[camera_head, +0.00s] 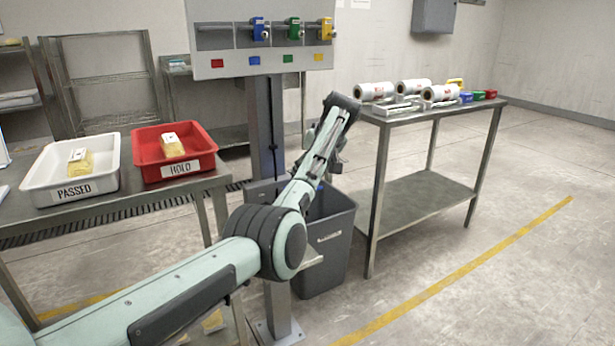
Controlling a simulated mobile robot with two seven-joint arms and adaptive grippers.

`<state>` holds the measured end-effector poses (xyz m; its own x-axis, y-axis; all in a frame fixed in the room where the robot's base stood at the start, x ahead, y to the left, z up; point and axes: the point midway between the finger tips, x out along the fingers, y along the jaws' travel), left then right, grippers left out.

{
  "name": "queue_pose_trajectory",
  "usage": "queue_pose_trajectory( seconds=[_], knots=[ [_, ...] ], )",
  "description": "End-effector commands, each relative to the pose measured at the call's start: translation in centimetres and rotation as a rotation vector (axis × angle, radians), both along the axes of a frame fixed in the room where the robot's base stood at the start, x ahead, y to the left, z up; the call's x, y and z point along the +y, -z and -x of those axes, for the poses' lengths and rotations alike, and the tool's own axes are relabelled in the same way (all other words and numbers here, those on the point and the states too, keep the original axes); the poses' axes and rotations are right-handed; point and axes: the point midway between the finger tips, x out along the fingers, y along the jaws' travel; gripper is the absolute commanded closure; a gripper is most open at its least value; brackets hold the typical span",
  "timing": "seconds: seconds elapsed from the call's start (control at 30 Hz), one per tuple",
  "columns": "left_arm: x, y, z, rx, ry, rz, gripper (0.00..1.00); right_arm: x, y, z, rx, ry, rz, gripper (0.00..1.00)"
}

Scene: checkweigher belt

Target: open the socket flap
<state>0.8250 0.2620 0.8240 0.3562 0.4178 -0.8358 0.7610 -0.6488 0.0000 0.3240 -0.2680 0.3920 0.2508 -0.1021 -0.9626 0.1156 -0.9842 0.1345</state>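I cannot pick out a socket flap for certain in the head view. A grey upright panel (225,51) on a post carries blue (260,29), green (294,28) and yellow (327,28) lock-like pieces. An empty-looking place is at its left, and small coloured squares run along its lower edge. My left arm comes in from the lower left and reaches up in front of the post and bin. My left gripper (334,158) is near the arm's far end, below the panel's right side. Its fingers are mostly hidden and too small to read. My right gripper is out of view.
A white PASSED tray (43,188) and a red HOLD tray (144,155) stand on the left bench, each with a package. A grey bin (334,240) stands behind my arm. A metal table (440,112) at right holds rolls and coloured pieces. Floor at lower right is clear.

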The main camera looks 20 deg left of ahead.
Motion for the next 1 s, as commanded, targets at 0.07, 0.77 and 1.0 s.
queue_pose_trajectory(
  seconds=[0.07,0.77,1.0],
  knots=[
    [-0.8,-1.5,0.5,-0.004,0.001,0.001,0.45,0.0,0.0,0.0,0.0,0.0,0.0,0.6],
    [-4.2,-8.4,3.6,-0.001,0.0,-0.001,0.45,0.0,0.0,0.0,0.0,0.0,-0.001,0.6],
    [-3.9,-6.9,3.7,0.01,0.008,0.0,0.61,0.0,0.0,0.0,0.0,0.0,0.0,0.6]
  ],
)
